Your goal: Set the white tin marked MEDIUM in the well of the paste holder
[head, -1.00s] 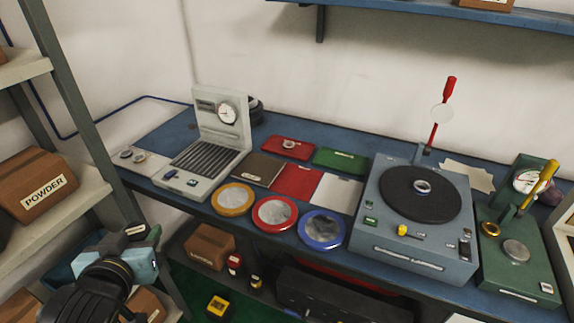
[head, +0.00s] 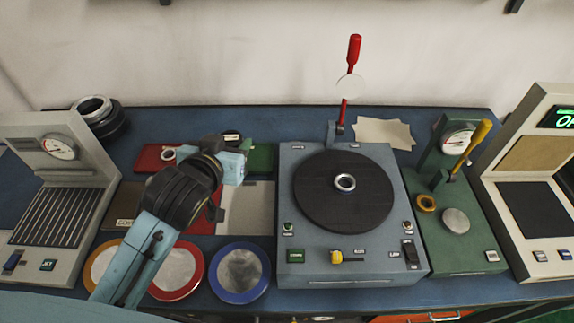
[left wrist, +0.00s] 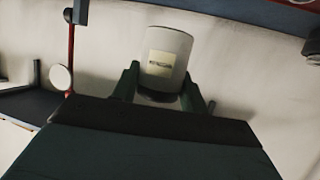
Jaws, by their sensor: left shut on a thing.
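A white tin (left wrist: 168,58) with a cream label shows in the left wrist view, between the fingers of my left gripper (left wrist: 163,95). The dark word on its label is too blurred to read. My left gripper is shut on the tin. In the head view my left gripper (head: 236,150) is over the bench, in front of the green plate, with the tin largely hidden. I cannot pick out the paste holder or its well with certainty. My right gripper is not in view.
A grey turntable machine (head: 297,262) with a ring (head: 345,183) stands right of my left gripper. A red-handled lever (head: 353,60) rises behind it. A green press (head: 470,262) stands further right. Red-rimmed (head: 199,284) and blue-rimmed (head: 264,286) discs lie at the front edge.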

